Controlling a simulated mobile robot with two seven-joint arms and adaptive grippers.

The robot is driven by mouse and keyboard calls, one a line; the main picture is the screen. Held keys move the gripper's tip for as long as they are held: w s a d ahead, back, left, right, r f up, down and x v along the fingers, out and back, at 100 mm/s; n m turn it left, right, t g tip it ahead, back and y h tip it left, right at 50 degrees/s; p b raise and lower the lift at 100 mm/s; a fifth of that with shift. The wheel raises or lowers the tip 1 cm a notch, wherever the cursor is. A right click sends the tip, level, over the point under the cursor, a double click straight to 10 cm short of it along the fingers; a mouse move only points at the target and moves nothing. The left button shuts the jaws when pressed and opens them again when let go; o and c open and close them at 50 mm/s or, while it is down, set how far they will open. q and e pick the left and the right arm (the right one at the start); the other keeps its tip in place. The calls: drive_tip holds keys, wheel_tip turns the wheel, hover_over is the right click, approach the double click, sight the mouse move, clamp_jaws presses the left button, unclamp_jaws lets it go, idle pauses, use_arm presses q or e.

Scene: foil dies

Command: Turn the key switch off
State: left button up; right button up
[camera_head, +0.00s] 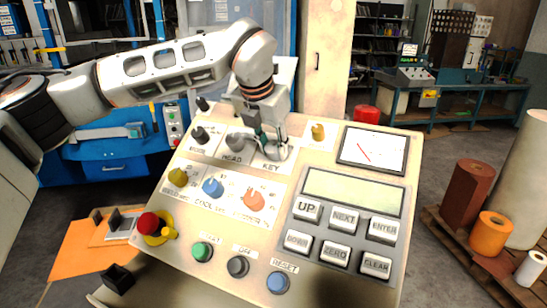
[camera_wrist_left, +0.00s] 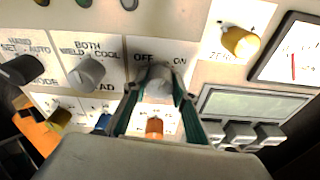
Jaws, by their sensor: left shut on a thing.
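The key switch (camera_wrist_left: 158,80) is a grey knob on the sloping control panel (camera_head: 222,250), below the words OFF and ON in the left wrist view. In the head view it is mostly hidden behind my left gripper (camera_head: 268,146), just above the KEY label (camera_head: 271,168). My left gripper comes down from above, with its green-edged fingers (camera_wrist_left: 158,92) on either side of the knob. It is shut on the knob. I cannot tell clearly which word the knob points to. My right gripper is not in view.
A grey knob (camera_head: 236,142) is close on the left of the key switch, and a yellow knob (camera_head: 318,132) is on its right. An orange knob (camera_head: 253,201) is below. A meter (camera_head: 374,149) and display (camera_head: 353,191) fill the panel's right side.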

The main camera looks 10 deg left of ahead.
use_arm(q)
drive_tip(key=n+b, duration=0.1)
drive_tip(key=n, duration=0.1)
drive_tip(key=shift+a+f+n+b, duration=0.1)
drive_tip(key=shift+f+n+b, duration=0.05)
drive_tip(key=shift+n+b, duration=0.2)
drive_tip(key=n+b, duration=0.1)
drive_tip(key=n, duration=0.1)
drive_tip(key=shift+n+h, duration=0.35)
drive_tip(key=shift+h, duration=0.05)
drive_tip(key=n+b, duration=0.1)
drive_tip(key=n, duration=0.1)
drive_tip(key=shift+n, duration=0.3)
drive_tip(key=n+h+b, duration=0.1)
drive_tip(key=n, duration=0.3)
drive_tip(key=shift+a, duration=0.1)
drive_tip(key=shift+n, duration=0.3)
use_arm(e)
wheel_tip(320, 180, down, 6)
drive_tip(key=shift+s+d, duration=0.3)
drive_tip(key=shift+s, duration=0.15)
use_arm(q)
drive_tip(key=shift+r+t, duration=0.2)
drive_tip(key=shift+t, duration=0.1)
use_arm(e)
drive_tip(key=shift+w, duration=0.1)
use_arm(q)
drive_tip(key=o, duration=1.1)
